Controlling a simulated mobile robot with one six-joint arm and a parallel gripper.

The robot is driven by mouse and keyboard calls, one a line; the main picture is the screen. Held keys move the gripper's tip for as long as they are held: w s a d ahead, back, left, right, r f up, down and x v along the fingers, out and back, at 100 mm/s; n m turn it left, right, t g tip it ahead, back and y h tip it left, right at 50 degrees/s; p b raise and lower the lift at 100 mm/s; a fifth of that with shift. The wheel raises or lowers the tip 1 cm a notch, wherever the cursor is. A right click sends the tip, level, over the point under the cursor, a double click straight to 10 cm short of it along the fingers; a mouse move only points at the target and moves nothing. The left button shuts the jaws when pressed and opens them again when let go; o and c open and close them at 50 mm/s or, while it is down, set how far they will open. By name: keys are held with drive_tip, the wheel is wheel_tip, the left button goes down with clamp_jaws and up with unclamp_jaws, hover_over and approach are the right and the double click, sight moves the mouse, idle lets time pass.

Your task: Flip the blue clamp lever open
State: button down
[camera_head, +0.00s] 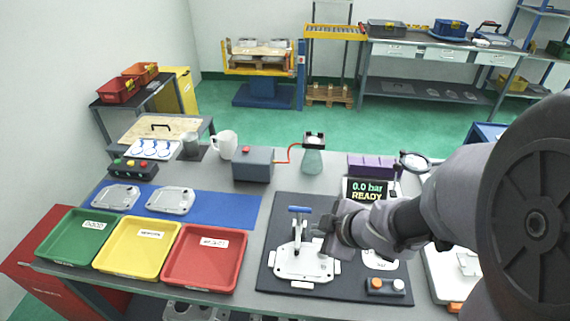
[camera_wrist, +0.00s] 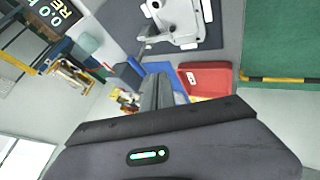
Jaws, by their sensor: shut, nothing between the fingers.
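The blue clamp lever (camera_head: 299,209) stands up on a white clamp fixture, its blue handle lying crosswise at the top. The fixture holds a pale casting (camera_head: 300,264) on the dark mat. My gripper (camera_head: 324,230) is just right of the lever, its fingers shut and empty. I cannot tell whether they touch the lever. In the wrist view my shut fingers (camera_wrist: 158,90) point up the picture, and the white casting (camera_wrist: 178,22) shows beyond them at the top. The lever is not clear in that view.
Green (camera_head: 74,258), yellow (camera_head: 130,268) and red (camera_head: 205,280) trays stand at the left front. Two castings lie on the blue mat (camera_head: 225,210).

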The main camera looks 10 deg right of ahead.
drive_tip(key=w+a+f+b, duration=0.1)
drive_tip(key=w+f+b, duration=0.5)
drive_tip(key=w, duration=0.4)
drive_tip(key=shift+f, duration=0.35)
drive_tip(key=shift+s+a, duration=0.1)
